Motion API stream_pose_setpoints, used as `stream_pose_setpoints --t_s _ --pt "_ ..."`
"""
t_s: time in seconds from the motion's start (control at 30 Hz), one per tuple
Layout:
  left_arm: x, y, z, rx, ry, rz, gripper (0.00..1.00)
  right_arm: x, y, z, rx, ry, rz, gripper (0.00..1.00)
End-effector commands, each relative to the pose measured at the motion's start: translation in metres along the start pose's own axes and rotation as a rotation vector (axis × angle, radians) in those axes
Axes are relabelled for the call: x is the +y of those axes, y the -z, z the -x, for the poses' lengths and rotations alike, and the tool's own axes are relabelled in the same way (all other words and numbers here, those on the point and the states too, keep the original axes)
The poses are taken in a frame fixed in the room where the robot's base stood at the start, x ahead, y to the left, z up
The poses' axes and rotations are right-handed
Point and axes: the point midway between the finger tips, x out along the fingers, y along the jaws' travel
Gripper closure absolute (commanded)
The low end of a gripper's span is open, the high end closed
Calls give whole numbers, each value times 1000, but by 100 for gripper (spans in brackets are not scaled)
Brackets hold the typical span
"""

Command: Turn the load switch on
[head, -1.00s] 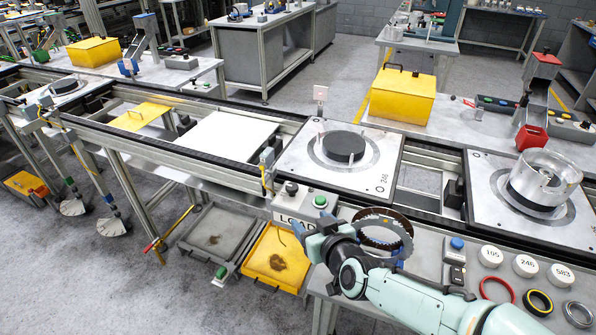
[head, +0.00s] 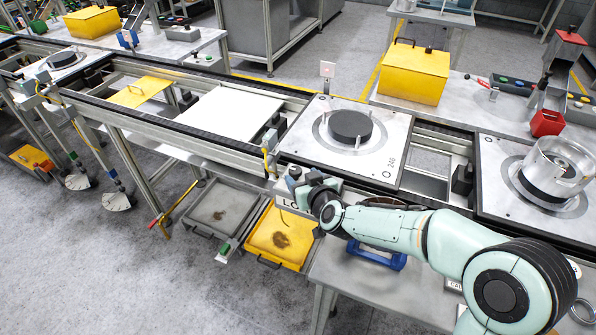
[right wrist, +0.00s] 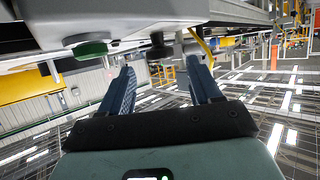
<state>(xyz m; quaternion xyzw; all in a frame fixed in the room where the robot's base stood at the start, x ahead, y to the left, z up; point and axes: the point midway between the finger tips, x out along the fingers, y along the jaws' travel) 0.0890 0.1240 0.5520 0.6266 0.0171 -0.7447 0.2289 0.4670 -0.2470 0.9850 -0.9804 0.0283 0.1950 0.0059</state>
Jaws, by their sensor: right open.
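The load switch box (head: 288,203) sits on the near edge of the line, with only the letters "LO" of its label showing. My right gripper (head: 298,182) is at this box in the head view and covers most of its top. In the right wrist view the box (right wrist: 120,20) fills the upper left, with a green button (right wrist: 90,49) and a dark knob (right wrist: 158,50) below it. My right gripper (right wrist: 160,70) is open, its blue fingers apart and empty. The knob shows between and beyond the fingertips. I cannot tell its setting. My left gripper is out of view.
A pallet with a dark disc (head: 350,126) lies just behind the box. Yellow tray (head: 280,240) and grey tray (head: 222,208) sit below, left of the bench. A blue handle-like part (head: 376,256) lies under my right arm.

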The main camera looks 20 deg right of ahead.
Motion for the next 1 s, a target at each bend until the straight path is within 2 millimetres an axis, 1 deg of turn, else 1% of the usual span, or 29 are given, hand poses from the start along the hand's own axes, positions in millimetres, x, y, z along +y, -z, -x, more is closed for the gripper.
stream_pose_setpoints --t_s 0.03,0.1,0.3,0.43,0.67,0.7,0.77,0.8,0.83,0.87,1.0 --pt "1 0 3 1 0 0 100 -1 0 -9 -1 2 -2 37" --pt "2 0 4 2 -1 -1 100 -1 0 -19 -3 2 -3 37" --pt "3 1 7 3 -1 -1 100 0 0 -37 0 1 -1 37" --pt "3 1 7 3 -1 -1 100 0 0 -41 0 0 1 37" --pt "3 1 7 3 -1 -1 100 0 0 -42 1 0 1 37" --pt "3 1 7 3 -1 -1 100 0 0 -42 1 0 1 43" --pt "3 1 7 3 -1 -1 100 0 0 -41 0 0 1 63" --pt "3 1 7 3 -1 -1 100 0 0 -41 0 0 1 76" --pt "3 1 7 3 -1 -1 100 0 0 -41 0 0 1 86" --pt "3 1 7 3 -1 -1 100 0 0 -41 0 0 1 91" --pt "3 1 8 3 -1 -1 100 0 0 -41 0 -1 0 91"
